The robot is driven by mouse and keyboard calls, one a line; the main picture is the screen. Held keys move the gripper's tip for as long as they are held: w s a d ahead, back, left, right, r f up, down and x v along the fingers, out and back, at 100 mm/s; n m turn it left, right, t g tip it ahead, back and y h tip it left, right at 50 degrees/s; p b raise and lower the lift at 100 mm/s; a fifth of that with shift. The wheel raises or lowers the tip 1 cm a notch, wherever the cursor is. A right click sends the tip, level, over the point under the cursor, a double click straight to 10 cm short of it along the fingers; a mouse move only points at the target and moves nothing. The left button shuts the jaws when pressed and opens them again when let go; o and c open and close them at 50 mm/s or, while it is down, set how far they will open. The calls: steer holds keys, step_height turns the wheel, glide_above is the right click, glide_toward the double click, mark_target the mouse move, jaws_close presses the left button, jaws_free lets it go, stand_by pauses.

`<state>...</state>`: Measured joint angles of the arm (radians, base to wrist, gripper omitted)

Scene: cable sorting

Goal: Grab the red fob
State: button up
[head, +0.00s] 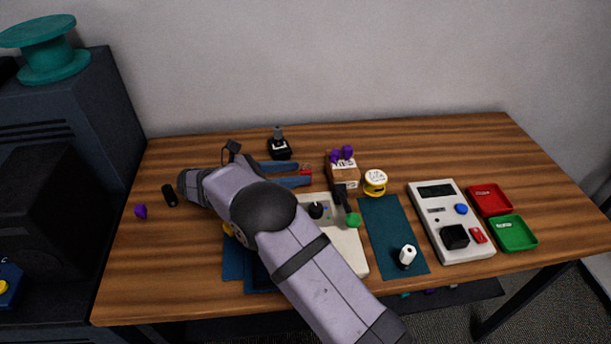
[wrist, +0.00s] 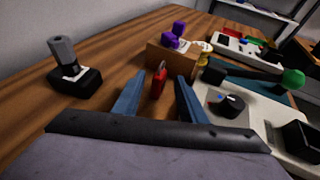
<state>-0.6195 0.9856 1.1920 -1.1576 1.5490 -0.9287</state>
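The red fob (wrist: 158,84) is a small upright red piece with a dark ring at its top. In the wrist view it is between the two blue fingers of my gripper (wrist: 158,79), with a gap on each side. My gripper is open. In the head view the fob (head: 306,169) shows as a small red patch at the fingertips of my gripper (head: 304,174). The fob's lower part is hard to make out, so I cannot tell what it rests on.
A wooden block with purple plugs (head: 342,172) stands just beyond the fob. A black-based grey connector (wrist: 74,75) stands to the left. A pale device with a black knob (wrist: 232,103) and a green-ended lever (head: 353,219) is at right. The far left table is mostly clear.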

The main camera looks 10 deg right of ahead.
mark_target(306, 169)
steer(key=shift+p+x, duration=0.4)
steer(key=shift+x, duration=1.6)
steer(key=shift+r, duration=0.15)
jaws_close()
steer(key=shift+r, duration=0.15)
